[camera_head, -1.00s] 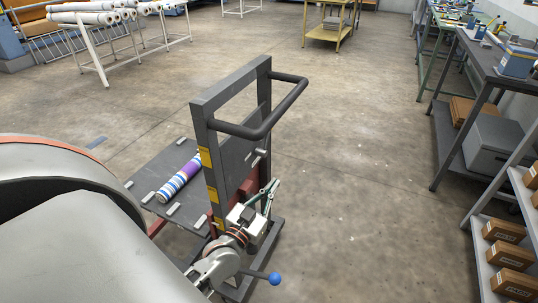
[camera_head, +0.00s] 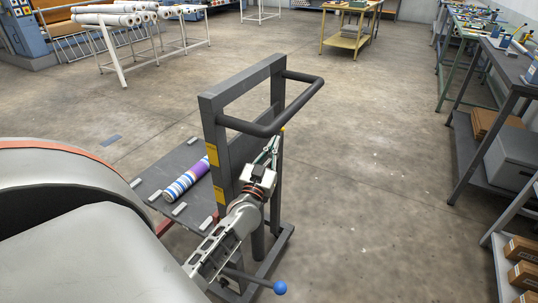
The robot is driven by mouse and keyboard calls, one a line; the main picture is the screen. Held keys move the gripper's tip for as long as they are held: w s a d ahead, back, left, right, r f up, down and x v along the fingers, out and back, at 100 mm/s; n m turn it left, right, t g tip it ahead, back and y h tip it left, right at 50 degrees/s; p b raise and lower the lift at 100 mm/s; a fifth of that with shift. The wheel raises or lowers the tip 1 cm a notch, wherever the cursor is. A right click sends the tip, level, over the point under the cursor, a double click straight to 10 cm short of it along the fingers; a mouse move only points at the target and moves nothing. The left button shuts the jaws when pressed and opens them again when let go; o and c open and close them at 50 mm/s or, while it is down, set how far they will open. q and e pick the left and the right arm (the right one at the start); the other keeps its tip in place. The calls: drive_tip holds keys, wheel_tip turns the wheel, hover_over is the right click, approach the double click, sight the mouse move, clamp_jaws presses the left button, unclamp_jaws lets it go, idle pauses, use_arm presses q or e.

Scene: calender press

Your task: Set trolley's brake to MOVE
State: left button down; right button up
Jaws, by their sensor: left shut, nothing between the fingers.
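The trolley (camera_head: 208,118) is a dark grey upright frame with a black push handle (camera_head: 271,128) and a low deck (camera_head: 153,181). A lever with a blue ball knob (camera_head: 280,287) sticks out low at its near side; I cannot tell whether it is the brake lever, and no MOVE marking is readable. My left gripper (camera_head: 276,145) is shut and empty, pointing up and away in front of the frame's right post, just below the handle. It hides part of the frame behind it; I cannot tell whether it touches. My right gripper is not in view.
A striped roll (camera_head: 186,177) lies on the deck. White rolls on a rack (camera_head: 122,60) stand at the back left, a yellow table (camera_head: 345,42) at the back. Benches (camera_head: 492,85) and shelves with boxes (camera_head: 520,275) line the right side. The floor between is clear.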

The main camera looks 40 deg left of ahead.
sight(280, 134)
use_arm(q)
drive_tip(key=shift+w+a+f+b, duration=0.15)
drive_tip(key=shift+w+a+f, duration=0.1)
drive_tip(key=shift+w+f, duration=0.25)
drive_tip(key=shift+w+a+f+b, duration=0.2)
drive_tip(key=shift+w+f, duration=0.15)
drive_tip(key=shift+f, duration=0.15)
drive_tip(key=shift+w+a, duration=0.1)
drive_tip(key=shift+w, duration=0.1)
drive_tip(key=shift+w+a, duration=0.1)
drive_tip(key=shift+w, duration=0.05)
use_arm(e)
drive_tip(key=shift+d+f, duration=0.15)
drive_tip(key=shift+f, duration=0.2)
